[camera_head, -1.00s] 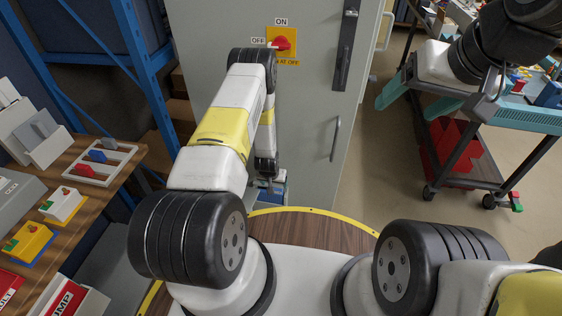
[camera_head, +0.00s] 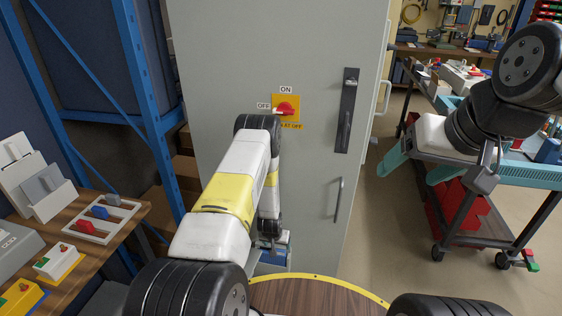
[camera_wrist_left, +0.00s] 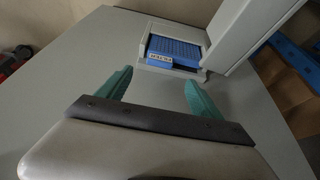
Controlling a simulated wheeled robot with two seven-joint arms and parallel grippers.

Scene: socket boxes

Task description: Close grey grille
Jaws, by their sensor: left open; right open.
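A grey flap (camera_wrist_left: 245,35), which looks like the grey grille, stands swung open to the right of a shallow grey frame (camera_wrist_left: 142,55) in the left wrist view. A blue slotted block (camera_wrist_left: 174,52) with a white label sits in the frame. The frame is on the grey cabinet face. My left gripper (camera_wrist_left: 160,84) is open and empty, its teal fingers short of the frame and flap. In the head view, blue of the block (camera_head: 278,250) shows low on the cabinet, and my left arm hides most of it. My right gripper (camera_head: 406,180) is open and empty, over at the right.
The grey cabinet (camera_head: 230,60) carries a red rotary switch (camera_head: 286,107) and a black handle (camera_head: 346,120). A blue rack post (camera_head: 145,90) and a wooden bench with switch boxes (camera_head: 58,262) stand at left. A trolley (camera_head: 470,195) stands at right. Floor between is clear.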

